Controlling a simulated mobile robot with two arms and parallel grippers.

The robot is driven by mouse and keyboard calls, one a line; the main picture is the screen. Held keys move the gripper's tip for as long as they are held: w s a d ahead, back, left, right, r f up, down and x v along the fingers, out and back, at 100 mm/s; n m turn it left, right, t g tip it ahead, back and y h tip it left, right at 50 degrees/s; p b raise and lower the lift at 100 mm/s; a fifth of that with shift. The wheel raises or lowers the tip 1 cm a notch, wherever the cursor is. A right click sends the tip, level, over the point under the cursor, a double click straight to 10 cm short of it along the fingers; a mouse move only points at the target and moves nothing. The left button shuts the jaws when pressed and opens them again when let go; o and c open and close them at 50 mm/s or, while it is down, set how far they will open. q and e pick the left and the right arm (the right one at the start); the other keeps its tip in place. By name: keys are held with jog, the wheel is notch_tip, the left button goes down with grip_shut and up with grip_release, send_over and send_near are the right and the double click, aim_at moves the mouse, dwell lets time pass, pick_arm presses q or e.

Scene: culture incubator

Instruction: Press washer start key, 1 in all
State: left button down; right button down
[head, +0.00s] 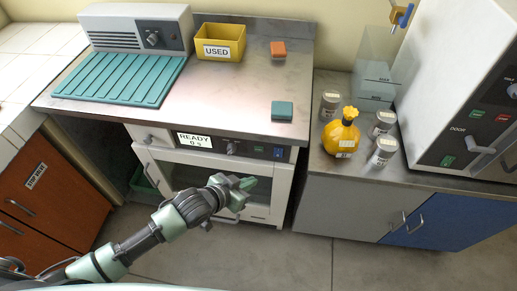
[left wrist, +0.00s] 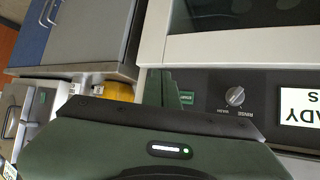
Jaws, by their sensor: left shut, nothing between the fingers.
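The washer (head: 281,190) is built in under the steel counter, with a dark control panel above its glass door. The start key also shows in the left wrist view (left wrist: 187,98), beside the knob (left wrist: 235,96). My left gripper (head: 246,184) is shut and empty in front of the washer door, lower than the key and to its left in the head view. I cannot tell its exact gap from the panel. My right gripper is out of view.
A yellow bottle (head: 341,137) and several jars stand right, near the incubator (head: 450,80).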

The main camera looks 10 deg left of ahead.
pick_arm(q)
jog(key=shift+w, duration=0.1)
jog(key=b, duration=0.4)
send_near(263, 152)
notch_tip(263, 152, down, 4)
jog(key=w+d, duration=0.2)
jog(key=shift+w+d, duration=0.1)
jog(key=shift+w, duration=0.1)
jog(key=shift+w, duration=0.15)
dwell(1.5)
jog(key=shift+w, duration=0.25)
jog(key=shift+w, duration=0.35)
dwell(0.8)
jog(key=shift+r, duration=0.1)
jog(key=shift+s+p, duration=0.75)
